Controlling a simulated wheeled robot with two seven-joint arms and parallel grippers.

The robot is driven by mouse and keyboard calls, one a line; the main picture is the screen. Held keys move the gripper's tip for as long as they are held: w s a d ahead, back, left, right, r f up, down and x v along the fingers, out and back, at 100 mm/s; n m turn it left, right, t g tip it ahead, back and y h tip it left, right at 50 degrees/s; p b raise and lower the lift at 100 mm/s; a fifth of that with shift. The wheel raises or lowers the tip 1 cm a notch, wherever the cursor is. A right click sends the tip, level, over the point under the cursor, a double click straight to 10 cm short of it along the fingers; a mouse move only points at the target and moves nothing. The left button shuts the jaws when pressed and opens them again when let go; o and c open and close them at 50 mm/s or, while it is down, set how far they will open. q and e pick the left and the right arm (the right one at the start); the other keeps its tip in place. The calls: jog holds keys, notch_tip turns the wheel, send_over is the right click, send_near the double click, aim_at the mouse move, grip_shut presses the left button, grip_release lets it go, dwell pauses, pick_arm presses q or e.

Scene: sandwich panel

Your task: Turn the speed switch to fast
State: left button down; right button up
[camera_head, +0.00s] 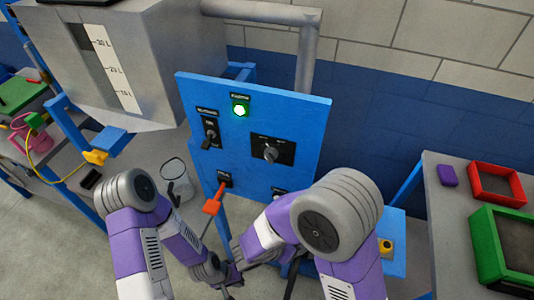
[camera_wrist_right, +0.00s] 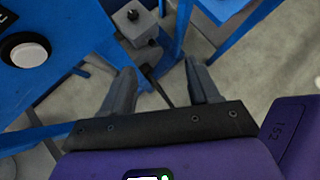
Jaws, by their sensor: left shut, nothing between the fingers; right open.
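The blue panel (camera_head: 310,120) stands upright in the middle of the head view. A rotary knob (camera_head: 270,153) sits on a black plate at its right; the small lettering around it is unreadable, so I cannot tell its setting. A black toggle switch (camera_head: 210,135) is at the panel's left. My left gripper (camera_head: 226,284) is shut and empty, low in front of the panel and apart from the knob. My right gripper (camera_wrist_right: 160,92) is open, with nothing between its fingers; in the head view my right arm mostly hides it.
A red-handled lever (camera_head: 213,205) sticks out below. A white round button (camera_wrist_right: 28,52) and a grey box (camera_wrist_right: 135,22) show near my right gripper. A right-hand table (camera_head: 450,235) holds red and green trays.

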jog(key=w+a+r+n+t+p, duration=0.1)
jog(key=w+a+r+n+t, duration=0.2)
jog(key=r, duration=0.4)
jog(key=w+a+r+n+t+p, duration=0.1)
jog(key=a+r+t, duration=0.25)
jog(key=r, duration=0.35)
jog(key=n+t+y, duration=0.1)
jog(key=n+t, duration=0.1)
jog(key=t, duration=0.3)
send_near(267, 161)
jog(key=x, duration=0.3)
pick_arm(q)
notch_tip(267, 161, up, 4)
jog(key=shift+f+p, duration=0.15)
jog(key=shift+p, duration=0.2)
pick_arm(e)
jog(key=x, duration=0.7)
jog(key=shift+r, duration=0.1)
jog(key=shift+c, duration=0.4)
pick_arm(q)
jog(key=shift+f, duration=0.1)
pick_arm(e)
jog(key=c, duration=1)
